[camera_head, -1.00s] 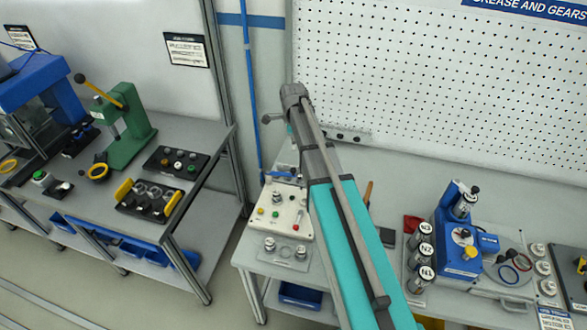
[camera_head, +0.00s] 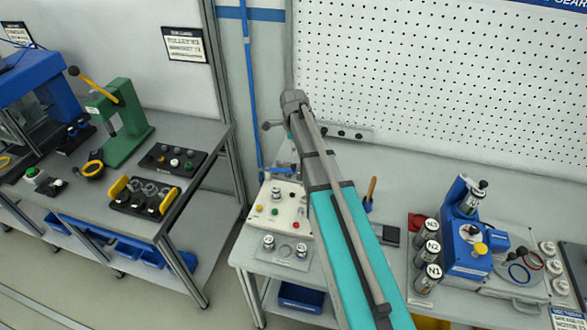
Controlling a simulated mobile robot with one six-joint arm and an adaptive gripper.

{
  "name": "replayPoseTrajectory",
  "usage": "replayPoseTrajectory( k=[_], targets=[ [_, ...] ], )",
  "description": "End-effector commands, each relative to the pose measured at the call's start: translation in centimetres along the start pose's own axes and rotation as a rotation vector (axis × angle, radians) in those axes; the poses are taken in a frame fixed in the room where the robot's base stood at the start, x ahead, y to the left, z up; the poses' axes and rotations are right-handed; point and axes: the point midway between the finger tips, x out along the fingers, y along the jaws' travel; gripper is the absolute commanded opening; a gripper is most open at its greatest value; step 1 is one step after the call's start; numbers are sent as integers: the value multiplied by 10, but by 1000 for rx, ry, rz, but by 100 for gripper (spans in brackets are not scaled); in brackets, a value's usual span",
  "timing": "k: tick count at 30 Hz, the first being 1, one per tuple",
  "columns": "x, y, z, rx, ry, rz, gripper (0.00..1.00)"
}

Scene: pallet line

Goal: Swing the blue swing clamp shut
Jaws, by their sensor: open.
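A small blue bar (camera_head: 281,171) lies across the back of the pale control box (camera_head: 262,214) on the middle bench. It may be the blue swing clamp, but it is too small to tell, and my arm covers the space to its right. I cannot tell whether it stands open or shut. My teal and grey arm rises from the bottom right to a grey joint in front of the pegboard. My gripper is not visible; the arm's far end is hidden.
The pale box carries coloured buttons and knobs. At right are a blue press-like fixture (camera_head: 466,238) and canisters marked N1 to N3 (camera_head: 429,250). A wooden-handled tool (camera_head: 370,193) stands beside my arm. The left bench holds a green lever press (camera_head: 124,124) and a yellow-handled tray (camera_head: 144,196).

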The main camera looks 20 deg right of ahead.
Motion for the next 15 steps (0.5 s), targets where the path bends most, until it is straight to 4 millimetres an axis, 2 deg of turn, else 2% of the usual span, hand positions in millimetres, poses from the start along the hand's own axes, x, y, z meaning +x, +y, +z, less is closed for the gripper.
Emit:
replayPoseTrajectory(
  k=[1, 15],
  targets=[
    [8, 0, 0, 0, 0, 0, 67],
    [43, 0, 0, 0, 0, 0, 67]
  ],
)
